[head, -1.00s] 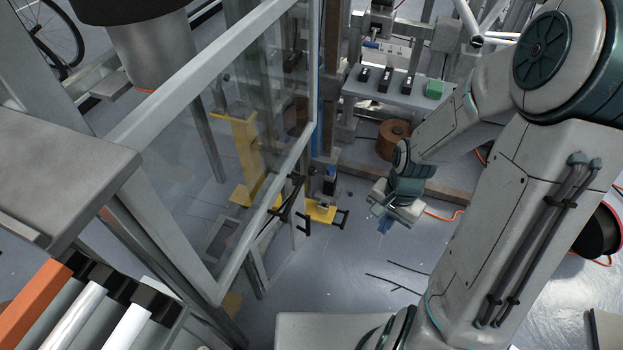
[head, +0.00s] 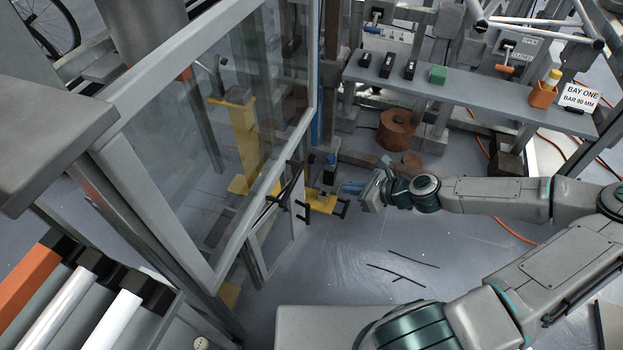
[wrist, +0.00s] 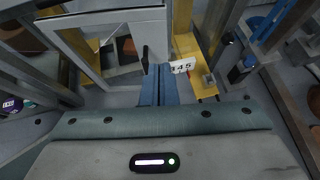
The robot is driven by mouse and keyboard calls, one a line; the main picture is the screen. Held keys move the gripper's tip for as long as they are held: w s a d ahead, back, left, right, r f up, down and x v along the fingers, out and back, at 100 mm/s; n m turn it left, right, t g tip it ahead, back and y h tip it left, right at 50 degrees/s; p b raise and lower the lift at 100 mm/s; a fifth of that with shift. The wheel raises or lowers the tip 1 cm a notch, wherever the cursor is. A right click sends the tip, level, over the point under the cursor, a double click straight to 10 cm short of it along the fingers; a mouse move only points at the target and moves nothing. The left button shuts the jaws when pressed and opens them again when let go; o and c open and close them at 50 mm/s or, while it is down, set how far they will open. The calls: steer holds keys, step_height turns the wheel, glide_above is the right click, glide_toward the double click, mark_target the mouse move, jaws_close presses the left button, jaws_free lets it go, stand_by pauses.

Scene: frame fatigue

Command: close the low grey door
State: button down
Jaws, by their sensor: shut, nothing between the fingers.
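The low grey door (head: 291,240) is a small framed leaf below the tall glass panel. In the head view it stands at an angle out from the frame, with a black handle (head: 303,211) near its free edge. The wrist view shows what looks like the same grey door frame (wrist: 95,22) at upper left, a dark handle at its right edge. My gripper (head: 345,187) is to the right of the door, apart from it in the head view. Its blue fingers (wrist: 160,85) are shut and empty, pointing toward the door and yellow stand.
A yellow stand (head: 322,204) is close beyond my fingertips; a white number label (wrist: 182,66) is there. The tall glass panel (head: 210,140) rises left. A grey shelf (head: 470,92) and brown spool (head: 396,130) are behind. Thin black rods (head: 397,275) lie on the otherwise open floor.

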steer(key=b, duration=0.6)
glide_toward(302, 177)
steer(key=x, duration=0.4)
steer(key=f+x, duration=0.1)
steer(key=x, duration=0.1)
steer(key=shift+s+d, duration=0.1)
steer(key=shift+d, duration=0.2)
steer(key=shift+w+a+r, duration=0.15)
steer(key=shift+w+a, duration=0.1)
steer(key=shift+a, duration=0.15)
